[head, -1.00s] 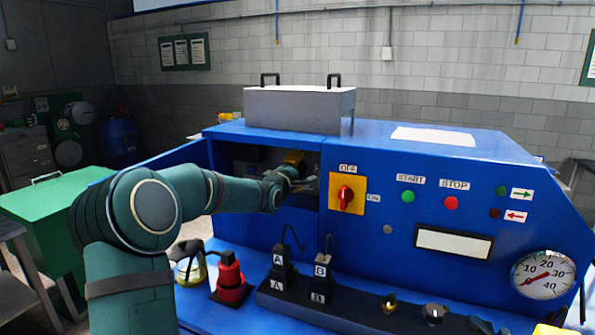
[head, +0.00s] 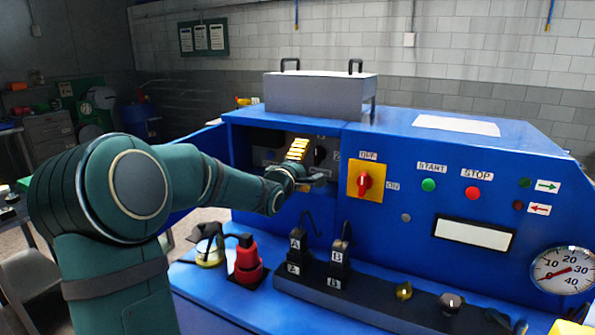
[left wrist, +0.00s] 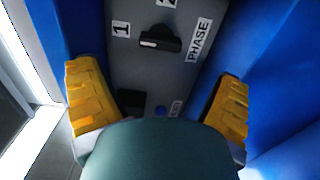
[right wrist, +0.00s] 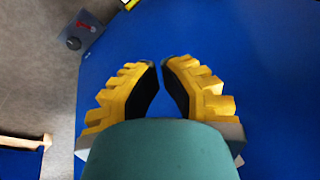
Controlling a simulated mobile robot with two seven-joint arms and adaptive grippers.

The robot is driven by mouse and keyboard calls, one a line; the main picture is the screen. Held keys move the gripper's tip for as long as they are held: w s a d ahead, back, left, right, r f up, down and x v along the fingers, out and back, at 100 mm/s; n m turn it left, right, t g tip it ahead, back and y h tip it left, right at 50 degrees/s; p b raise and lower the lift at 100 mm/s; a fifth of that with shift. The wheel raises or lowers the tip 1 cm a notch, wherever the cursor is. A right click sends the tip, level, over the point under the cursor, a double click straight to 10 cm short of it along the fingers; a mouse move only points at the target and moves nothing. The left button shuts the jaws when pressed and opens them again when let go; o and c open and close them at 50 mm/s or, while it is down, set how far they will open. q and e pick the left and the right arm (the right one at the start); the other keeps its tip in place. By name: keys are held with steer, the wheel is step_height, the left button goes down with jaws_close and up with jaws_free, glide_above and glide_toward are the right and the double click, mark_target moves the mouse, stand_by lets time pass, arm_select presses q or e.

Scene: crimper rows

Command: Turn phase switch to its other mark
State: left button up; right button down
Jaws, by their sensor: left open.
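The phase switch (left wrist: 160,40) is a black knob on a grey panel in the left wrist view, next to a PHASE label (left wrist: 198,40). Mark 1 (left wrist: 121,30) is left of it, and mark 2 is cut off at the top edge. The knob's bar lies nearly across the picture, with a pale spot at its left end. In the head view it is a dark knob (head: 320,154) inside the cabinet recess. My left gripper (left wrist: 158,76) is open and empty, short of the knob. My right gripper (right wrist: 161,64) has a narrow gap, holds nothing, and is over a blue surface.
The recess's blue side walls flank my left fingers. A red-yellow OFF/ON switch (head: 365,181), a START button (head: 428,185) and a STOP button (head: 472,193) are right of the recess. A red device (head: 247,262) and black A and B blocks (head: 338,262) stand on the ledge below.

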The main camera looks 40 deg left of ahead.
arm_select(q)
steer(key=v, duration=0.4)
steer(key=shift+s, duration=0.15)
steer(key=shift+f, duration=0.1)
stand_by(0.4)
